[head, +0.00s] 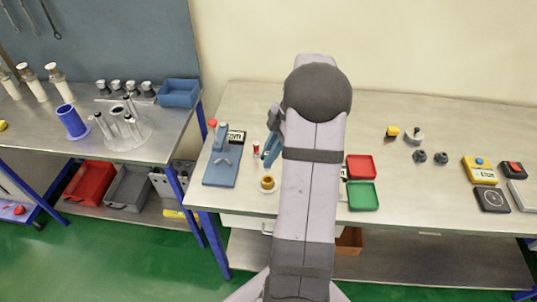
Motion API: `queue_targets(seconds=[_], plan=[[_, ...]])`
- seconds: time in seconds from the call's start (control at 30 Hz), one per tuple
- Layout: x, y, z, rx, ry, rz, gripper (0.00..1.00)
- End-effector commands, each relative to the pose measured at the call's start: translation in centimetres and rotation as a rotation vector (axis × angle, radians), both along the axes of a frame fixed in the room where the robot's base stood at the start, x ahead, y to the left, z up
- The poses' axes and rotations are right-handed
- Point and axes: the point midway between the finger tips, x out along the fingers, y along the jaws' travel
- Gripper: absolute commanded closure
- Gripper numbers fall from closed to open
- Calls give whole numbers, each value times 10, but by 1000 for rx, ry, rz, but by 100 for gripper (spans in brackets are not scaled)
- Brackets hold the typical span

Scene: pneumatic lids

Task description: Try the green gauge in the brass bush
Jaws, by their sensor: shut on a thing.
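The brass bush (267,183) sits on a small pale round base near the front edge of the right bench, just left of my arm. My own arm stands across the middle of the head view. It hides my gripper and whatever the jaws hold. I cannot make out the green gauge anywhere; it may be behind the arm. How the gauge stands to the bush cannot be told.
A blue toggle press (222,165) stands left of the bush, and a small blue stand (270,150) behind it. A red tray (361,167) and a green tray (363,195) lie right of my arm.

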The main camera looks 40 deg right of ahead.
Motion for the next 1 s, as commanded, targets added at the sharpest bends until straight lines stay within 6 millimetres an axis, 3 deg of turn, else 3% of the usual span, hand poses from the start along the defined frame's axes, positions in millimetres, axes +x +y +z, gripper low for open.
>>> queue_targets(seconds=[1.0], plan=[[0,0,-53,0,0,-2,100]])
